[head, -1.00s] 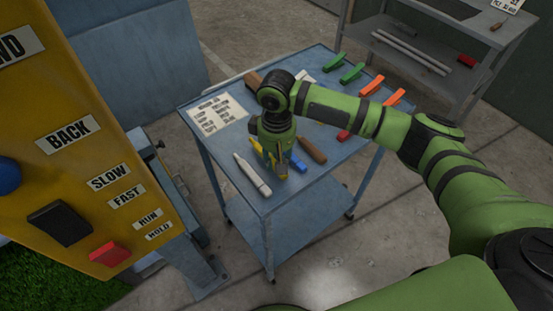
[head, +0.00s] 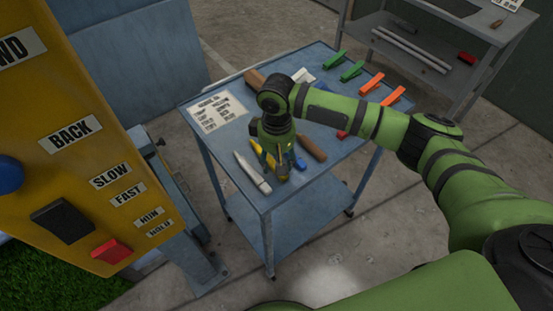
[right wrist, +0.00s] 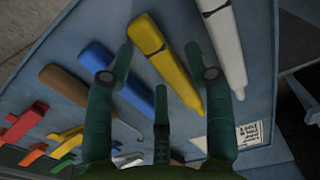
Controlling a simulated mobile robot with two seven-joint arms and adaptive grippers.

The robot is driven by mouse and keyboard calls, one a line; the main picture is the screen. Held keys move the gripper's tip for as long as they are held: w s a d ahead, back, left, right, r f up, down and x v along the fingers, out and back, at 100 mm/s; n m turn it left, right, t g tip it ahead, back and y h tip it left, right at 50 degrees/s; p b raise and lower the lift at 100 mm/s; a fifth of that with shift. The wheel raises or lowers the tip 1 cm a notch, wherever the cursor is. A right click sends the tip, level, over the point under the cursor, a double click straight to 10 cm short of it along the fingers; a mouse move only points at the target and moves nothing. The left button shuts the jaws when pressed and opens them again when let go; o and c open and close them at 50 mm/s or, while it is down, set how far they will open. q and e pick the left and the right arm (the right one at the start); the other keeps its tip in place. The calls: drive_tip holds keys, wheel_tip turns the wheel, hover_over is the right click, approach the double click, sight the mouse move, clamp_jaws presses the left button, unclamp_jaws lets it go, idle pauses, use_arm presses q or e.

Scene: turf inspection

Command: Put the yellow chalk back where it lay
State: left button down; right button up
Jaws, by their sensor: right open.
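The yellow chalk (right wrist: 168,62) is a thick yellow stick with a tapered end. It lies on the blue cart top between a white marker-like stick and a blue stick in the right wrist view. In the head view the yellow chalk (head: 257,147) shows partly, behind my right gripper (head: 283,170). In the right wrist view my right gripper (right wrist: 158,75) is open, its fingers spread on both sides of the chalk. I cannot tell whether any finger touches it. My left gripper is not in view.
The white stick (head: 252,174) and blue stick (right wrist: 110,65) lie close on either side. A brown-handled tool (head: 311,147), green clamps (head: 351,71), orange clamps (head: 394,95) and a printed sheet (head: 217,110) are on the cart (head: 196,132). A yellow control panel (head: 95,180) stands left.

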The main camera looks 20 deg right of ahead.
wheel_tip(320, 180, up, 12)
drive_tip(key=b, duration=0.2)
drive_tip(key=shift+f, duration=0.15)
idle(0.5)
